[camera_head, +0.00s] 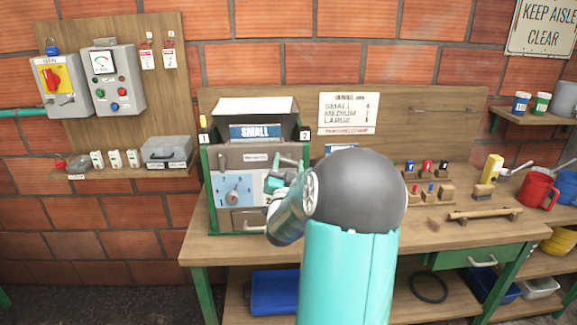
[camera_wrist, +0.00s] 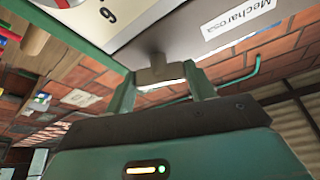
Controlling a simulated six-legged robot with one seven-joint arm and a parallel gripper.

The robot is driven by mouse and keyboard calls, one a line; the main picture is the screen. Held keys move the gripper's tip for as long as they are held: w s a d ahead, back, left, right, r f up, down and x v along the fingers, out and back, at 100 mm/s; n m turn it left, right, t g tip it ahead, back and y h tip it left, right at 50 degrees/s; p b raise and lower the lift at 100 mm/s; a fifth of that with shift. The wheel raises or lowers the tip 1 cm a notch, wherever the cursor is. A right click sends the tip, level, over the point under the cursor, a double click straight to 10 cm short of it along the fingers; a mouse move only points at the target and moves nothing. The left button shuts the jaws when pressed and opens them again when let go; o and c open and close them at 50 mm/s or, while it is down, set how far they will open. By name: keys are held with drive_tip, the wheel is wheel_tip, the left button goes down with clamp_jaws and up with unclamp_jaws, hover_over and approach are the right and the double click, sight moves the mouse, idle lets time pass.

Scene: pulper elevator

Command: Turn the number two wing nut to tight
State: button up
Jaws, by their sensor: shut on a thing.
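The pulper (camera_head: 252,157) stands on the bench, with a hopper marked SMALL on top. Small tags 1 (camera_head: 204,138) and 2 (camera_head: 305,135) sit at its upper left and right corners. My gripper (camera_head: 274,182) is at the right of its front face, beside the dial panel (camera_head: 233,190). In the wrist view my gripper (camera_wrist: 157,80) has a finger on each side of a small grey-brown wing nut (camera_wrist: 157,70) and is shut on it. A short stem joins the nut to the metal face. My arm hides the nut in the head view, and no number shows beside it.
Small coloured-top parts (camera_head: 425,167) and a wooden bar (camera_head: 485,214) lie on the bench to the right, with a red mug (camera_head: 537,190). A switch board (camera_head: 115,95) hangs on the brick wall at left. My arm covers the bench middle.

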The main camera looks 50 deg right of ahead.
drive_tip(key=m+g, duration=0.1)
drive_tip(key=m, duration=0.1)
drive_tip(key=m+g, duration=0.1)
drive_tip(key=m, duration=0.2)
drive_tip(key=shift+w+a+r+g+h, duration=0.15)
drive_tip(key=shift+g+h, duration=0.15)
drive_tip(key=m+g, duration=0.1)
drive_tip(key=m, duration=0.3)
drive_tip(key=shift+m+g, duration=0.3)
drive_tip(key=shift+g, duration=0.1)
drive_tip(key=m+y, duration=0.1)
drive_tip(key=m, duration=0.2)
drive_tip(key=m+g+y, duration=0.1)
drive_tip(key=m, duration=0.2)
drive_tip(key=shift+r+g, duration=0.2)
drive_tip(key=shift+g, duration=0.1)
drive_tip(key=shift+m, duration=0.3)
drive_tip(key=o, duration=1)
